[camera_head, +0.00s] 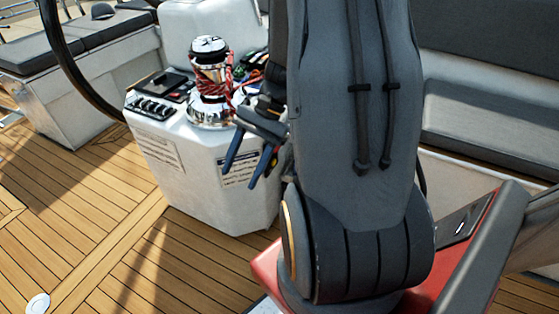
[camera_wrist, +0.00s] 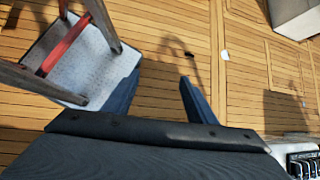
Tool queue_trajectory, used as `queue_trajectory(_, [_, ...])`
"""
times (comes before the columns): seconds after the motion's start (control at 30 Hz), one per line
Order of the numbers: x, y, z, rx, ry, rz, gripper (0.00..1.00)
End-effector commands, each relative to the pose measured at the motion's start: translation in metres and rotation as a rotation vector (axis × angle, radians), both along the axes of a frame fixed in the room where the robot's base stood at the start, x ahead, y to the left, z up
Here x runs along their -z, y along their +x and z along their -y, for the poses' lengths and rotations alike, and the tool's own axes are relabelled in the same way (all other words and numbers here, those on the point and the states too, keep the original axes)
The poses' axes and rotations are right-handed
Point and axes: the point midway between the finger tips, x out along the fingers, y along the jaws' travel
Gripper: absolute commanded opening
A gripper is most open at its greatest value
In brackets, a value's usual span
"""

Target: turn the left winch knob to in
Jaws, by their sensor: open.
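A chrome winch (camera_head: 210,82) with red rope wound round it stands upright on a white console (camera_head: 195,165). Its round black-and-white top knob (camera_head: 208,46) faces up; the setting marks are too small to read. My gripper (camera_head: 245,168) hangs below and to the right of the winch, in front of the console's face, with its two blue fingers apart and nothing between them. In the wrist view my gripper (camera_wrist: 160,102) points down over the deck, and the winch is out of sight there.
Black switches (camera_head: 152,107) sit on the console left of the winch. A dark wheel rim (camera_head: 70,60) curves behind at left. Cushioned benches (camera_head: 75,42) stand at the back left and right. The teak deck (camera_head: 75,220) is clear at left. My arm hides the area right of the console.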

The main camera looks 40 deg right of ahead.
Motion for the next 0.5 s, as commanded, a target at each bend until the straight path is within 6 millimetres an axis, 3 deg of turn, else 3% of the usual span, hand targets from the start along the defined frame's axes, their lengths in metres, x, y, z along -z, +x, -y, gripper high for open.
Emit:
queue_trajectory(0.03, [0.029, 0.012, 0.013, 0.125, 0.081, -0.029, 0.52])
queue_trajectory(0.17, [0.068, 0.042, 0.049, 0.425, 0.296, -0.057, 0.52])
queue_trajectory(0.27, [0.097, 0.063, 0.09, 0.653, 0.463, -0.044, 0.52])
queue_trajectory(0.4, [0.135, 0.081, 0.161, 0.945, 0.684, 0.024, 0.52])
queue_trajectory(0.5, [0.157, 0.081, 0.21, 1.112, 0.808, 0.092, 0.52])
